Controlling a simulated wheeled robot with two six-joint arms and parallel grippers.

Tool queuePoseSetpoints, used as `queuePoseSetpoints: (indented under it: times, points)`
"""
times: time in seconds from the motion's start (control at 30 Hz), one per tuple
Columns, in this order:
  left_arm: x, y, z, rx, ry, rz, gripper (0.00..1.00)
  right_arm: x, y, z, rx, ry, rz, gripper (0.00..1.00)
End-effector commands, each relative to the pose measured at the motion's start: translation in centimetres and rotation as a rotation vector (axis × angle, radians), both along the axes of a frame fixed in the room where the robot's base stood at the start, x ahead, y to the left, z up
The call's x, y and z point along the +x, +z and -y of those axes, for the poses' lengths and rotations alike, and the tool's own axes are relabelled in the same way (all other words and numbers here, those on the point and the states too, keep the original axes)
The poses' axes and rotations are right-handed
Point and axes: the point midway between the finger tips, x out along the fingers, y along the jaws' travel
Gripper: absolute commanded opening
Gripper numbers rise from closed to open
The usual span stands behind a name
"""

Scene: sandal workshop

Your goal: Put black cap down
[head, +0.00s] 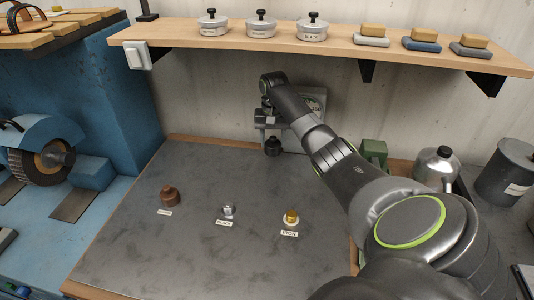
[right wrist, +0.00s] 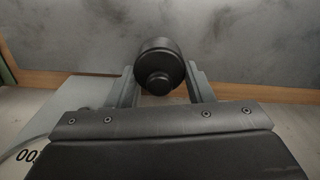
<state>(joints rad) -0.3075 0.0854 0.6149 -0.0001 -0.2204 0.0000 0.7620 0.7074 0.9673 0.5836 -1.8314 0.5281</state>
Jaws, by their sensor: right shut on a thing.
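My right gripper (head: 272,138) is shut on a black cap (head: 273,147), held above the back part of the dark grey worktop (head: 190,240). In the right wrist view the black cap (right wrist: 160,62), round with a smaller knob, sits between the two fingers (right wrist: 162,85). The middle label (head: 224,224) seems to read BLACK. My left gripper is not in view.
A blue machine with a grinding wheel (head: 52,158) stands at left. A metal flask (head: 437,168) and a grey pot (head: 508,170) stand at right. Much of the worktop is clear.

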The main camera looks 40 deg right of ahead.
Motion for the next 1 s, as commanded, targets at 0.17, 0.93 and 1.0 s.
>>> queuePoseSetpoints:
  times: [0.17,0.93,1.0]
  points:
    - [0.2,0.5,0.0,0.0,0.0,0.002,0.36,-0.1,-2.1,0.0,0.0,-0.001,-0.003,0.26]
    - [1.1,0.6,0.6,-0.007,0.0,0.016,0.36,0.0,-4.3,0.0,-0.001,0.0,0.0,0.69]
    - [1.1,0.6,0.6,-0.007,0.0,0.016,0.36,0.0,-4.3,0.0,-0.001,0.0,0.0,0.69]
